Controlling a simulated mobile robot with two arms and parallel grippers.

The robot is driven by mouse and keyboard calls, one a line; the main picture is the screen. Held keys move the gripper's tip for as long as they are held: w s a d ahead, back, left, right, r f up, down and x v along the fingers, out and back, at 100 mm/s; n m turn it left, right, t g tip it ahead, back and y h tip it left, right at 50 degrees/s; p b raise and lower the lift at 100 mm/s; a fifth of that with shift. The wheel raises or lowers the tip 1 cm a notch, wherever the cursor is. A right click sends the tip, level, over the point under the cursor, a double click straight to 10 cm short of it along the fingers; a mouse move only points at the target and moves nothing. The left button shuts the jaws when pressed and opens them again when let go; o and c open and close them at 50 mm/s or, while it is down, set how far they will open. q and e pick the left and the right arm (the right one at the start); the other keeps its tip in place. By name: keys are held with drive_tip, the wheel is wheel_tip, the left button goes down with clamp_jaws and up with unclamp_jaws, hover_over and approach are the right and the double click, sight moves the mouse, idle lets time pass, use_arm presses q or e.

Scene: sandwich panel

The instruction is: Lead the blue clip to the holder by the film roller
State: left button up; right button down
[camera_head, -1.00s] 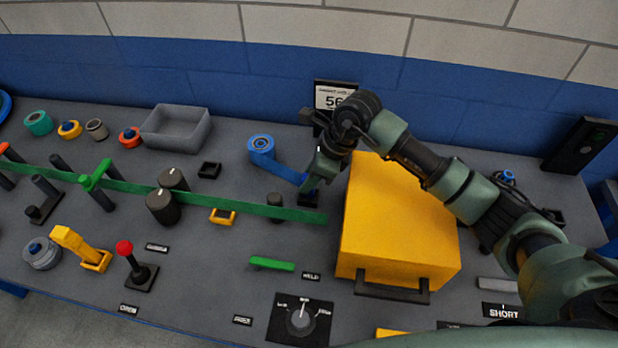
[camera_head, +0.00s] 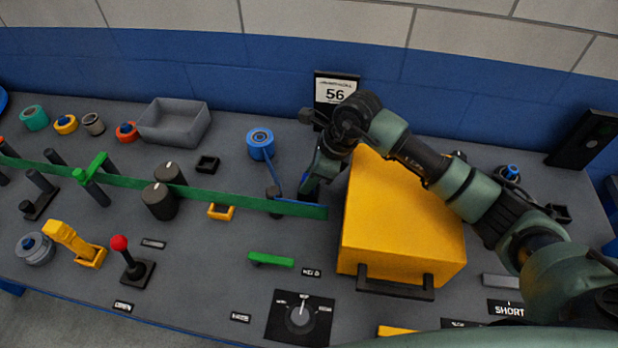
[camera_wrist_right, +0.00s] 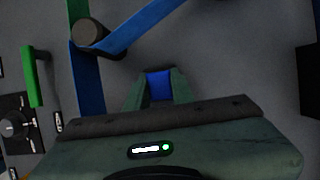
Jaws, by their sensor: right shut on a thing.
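The blue film roll (camera_head: 260,143) stands behind the green band (camera_head: 235,200). Its blue film runs down to a dark post (camera_head: 273,197) and bends there. In the right wrist view the film (camera_wrist_right: 89,88) bends around the round post top (camera_wrist_right: 89,33). My right gripper (camera_head: 309,190) is low, right of the post and left of the yellow box. In the wrist view its fingers (camera_wrist_right: 159,88) are shut on a small blue piece, taken as the blue clip (camera_wrist_right: 159,84). I cannot tell which piece is the holder. My left gripper is out of view.
The large yellow box (camera_head: 400,215) stands close on the gripper's right. A black square socket (camera_head: 207,164) and a yellow one (camera_head: 221,212) lie left. Dark knobs (camera_head: 160,202) stand by the band. A dial (camera_head: 300,316) is in front.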

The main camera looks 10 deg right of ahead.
drive_tip(key=c, duration=1.1)
unclamp_jaws()
drive_tip(key=shift+r+p, duration=1.9)
drive_tip(key=shift+r, duration=1.6)
drive_tip(key=shift+s, duration=0.1)
